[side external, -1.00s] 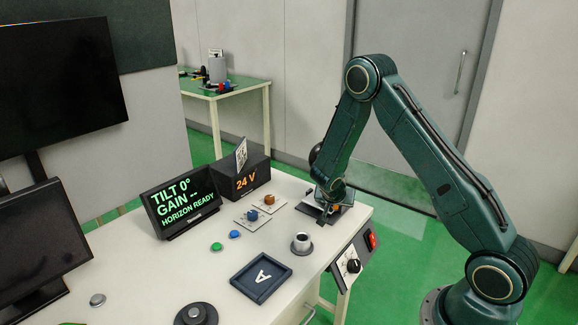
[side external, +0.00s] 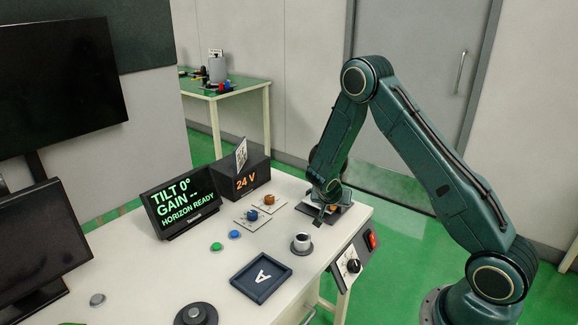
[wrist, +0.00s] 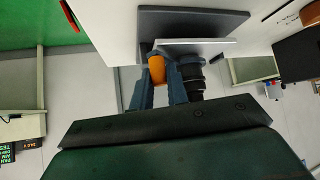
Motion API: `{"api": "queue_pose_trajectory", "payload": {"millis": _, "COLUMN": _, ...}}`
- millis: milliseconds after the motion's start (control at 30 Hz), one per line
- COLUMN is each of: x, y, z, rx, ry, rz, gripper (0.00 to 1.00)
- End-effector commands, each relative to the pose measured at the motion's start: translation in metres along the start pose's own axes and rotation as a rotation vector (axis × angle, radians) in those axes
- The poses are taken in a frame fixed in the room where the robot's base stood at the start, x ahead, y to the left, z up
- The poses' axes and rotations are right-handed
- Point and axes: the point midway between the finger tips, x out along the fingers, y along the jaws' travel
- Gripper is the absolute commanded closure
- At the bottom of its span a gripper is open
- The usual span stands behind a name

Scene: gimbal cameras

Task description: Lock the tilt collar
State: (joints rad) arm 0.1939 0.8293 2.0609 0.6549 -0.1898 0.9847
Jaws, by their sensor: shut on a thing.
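In the wrist view, an orange round part (wrist: 157,68), which looks like the tilt collar, sits between the blue-grey fingers of my gripper (wrist: 162,82). The gripper is shut on it. A black ribbed cylinder (wrist: 193,78) is just right of the fingers. A pale plate (wrist: 195,43) and a dark grey base (wrist: 190,20) lie beyond. In the side view my gripper (side external: 322,212) is low over the gimbal's base plate (side external: 341,212) at the table's far right corner. My wrist hides most of the gimbal there.
A dark 24 V box (side external: 243,180) stands left of the gimbal. A control panel with a red switch (side external: 371,240) is on the table's right edge.

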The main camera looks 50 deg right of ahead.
Motion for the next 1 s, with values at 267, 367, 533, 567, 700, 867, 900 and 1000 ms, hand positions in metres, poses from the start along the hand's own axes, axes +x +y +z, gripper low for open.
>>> {"api": "queue_pose_trajectory", "payload": {"millis": 267, "x": 0.0, "y": -0.002, "z": 0.0, "rx": -0.001, "ry": 0.001, "rz": -0.007, "gripper": 0.63}}
{"api": "queue_pose_trajectory", "payload": {"millis": 367, "x": 0.0, "y": -0.002, "z": 0.0, "rx": -0.001, "ry": 0.001, "rz": -0.005, "gripper": 0.63}}
{"api": "queue_pose_trajectory", "payload": {"millis": 533, "x": -0.001, "y": -0.002, "z": 0.0, "rx": -0.001, "ry": 0.0, "rz": -0.004, "gripper": 0.63}}
{"api": "queue_pose_trajectory", "payload": {"millis": 567, "x": -0.001, "y": -0.002, "z": 0.0, "rx": -0.001, "ry": 0.0, "rz": -0.004, "gripper": 0.63}}
{"api": "queue_pose_trajectory", "payload": {"millis": 700, "x": -0.006, "y": -0.002, "z": 0.0, "rx": -0.002, "ry": 0.0, "rz": -0.005, "gripper": 0.63}}
{"api": "queue_pose_trajectory", "payload": {"millis": 867, "x": -0.019, "y": -0.002, "z": 0.0, "rx": -0.002, "ry": 0.001, "rz": -0.006, "gripper": 0.63}}
{"api": "queue_pose_trajectory", "payload": {"millis": 900, "x": -0.024, "y": -0.002, "z": 0.0, "rx": -0.002, "ry": 0.001, "rz": -0.006, "gripper": 0.63}}
{"api": "queue_pose_trajectory", "payload": {"millis": 1000, "x": -0.037, "y": -0.002, "z": 0.0, "rx": -0.002, "ry": 0.002, "rz": -0.006, "gripper": 0.63}}
